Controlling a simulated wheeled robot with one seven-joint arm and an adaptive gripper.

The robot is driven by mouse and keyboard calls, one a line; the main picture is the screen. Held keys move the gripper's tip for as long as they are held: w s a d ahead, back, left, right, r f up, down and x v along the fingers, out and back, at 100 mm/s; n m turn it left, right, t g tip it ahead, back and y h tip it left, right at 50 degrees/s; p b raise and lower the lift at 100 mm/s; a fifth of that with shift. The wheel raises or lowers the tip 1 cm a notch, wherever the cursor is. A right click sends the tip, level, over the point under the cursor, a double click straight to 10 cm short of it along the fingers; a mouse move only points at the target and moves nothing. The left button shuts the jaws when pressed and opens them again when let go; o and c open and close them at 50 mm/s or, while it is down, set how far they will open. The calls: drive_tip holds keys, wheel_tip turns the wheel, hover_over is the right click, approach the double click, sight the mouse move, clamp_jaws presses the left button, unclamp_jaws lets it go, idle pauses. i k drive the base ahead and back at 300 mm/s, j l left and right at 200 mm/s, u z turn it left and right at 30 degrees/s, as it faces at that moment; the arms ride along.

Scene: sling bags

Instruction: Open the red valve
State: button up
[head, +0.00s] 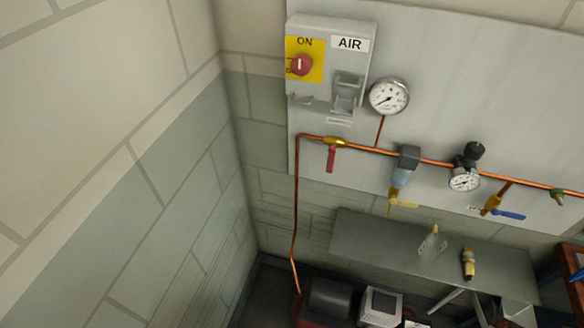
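The red valve is a brass ball valve with a red lever handle (331,159) on the copper pipe at the upper middle of the head view. Its brass body (335,142) sits in line with the pipe. The red handle hangs down, crosswise to the pipe. My gripper does not show in the head view, so its state cannot be seen.
A grey panel carries a red rotary switch (301,65) marked ON, a pressure gauge (389,96), a filter (403,168), a regulator gauge (464,179) and a blue-handled valve (507,214). A grey shelf (365,240) juts out below. A block wall (150,190) stands left.

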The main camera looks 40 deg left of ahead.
sight(331, 151)
drive_tip(key=u, duration=1.45)
